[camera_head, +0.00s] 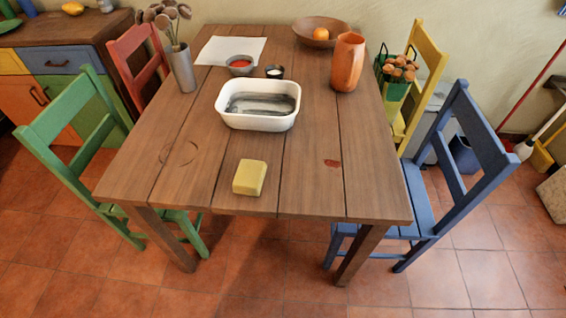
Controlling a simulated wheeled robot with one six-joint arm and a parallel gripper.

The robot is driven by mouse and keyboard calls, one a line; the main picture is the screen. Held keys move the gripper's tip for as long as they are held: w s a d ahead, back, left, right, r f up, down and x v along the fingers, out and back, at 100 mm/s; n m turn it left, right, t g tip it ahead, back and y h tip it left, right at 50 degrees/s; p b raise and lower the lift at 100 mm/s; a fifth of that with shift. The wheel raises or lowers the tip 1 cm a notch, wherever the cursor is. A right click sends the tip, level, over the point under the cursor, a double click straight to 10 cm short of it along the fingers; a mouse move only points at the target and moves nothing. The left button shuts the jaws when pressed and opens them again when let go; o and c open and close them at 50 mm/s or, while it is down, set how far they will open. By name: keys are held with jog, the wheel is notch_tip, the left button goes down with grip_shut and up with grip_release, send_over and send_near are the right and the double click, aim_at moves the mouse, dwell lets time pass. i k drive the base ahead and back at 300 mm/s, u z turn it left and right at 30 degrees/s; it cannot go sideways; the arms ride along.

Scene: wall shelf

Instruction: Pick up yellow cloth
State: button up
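The yellow cloth (249,177) is a small, folded-looking yellow block. It lies on the wooden table (220,197) near its front edge, a little left of the table's middle. Nothing covers it. My gripper is not in this view, so its state and its place relative to the cloth are hidden.
A white basin (258,121) with grey contents stands behind the cloth. Farther back are a red-filled bowl (240,70), an orange jug (347,62) and a metal vase (182,68). Green (80,150) and blue (455,160) chairs flank the table. The front tabletop is mostly clear.

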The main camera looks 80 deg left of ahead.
aim_at(249, 179)
jog(key=u, duration=2.6)
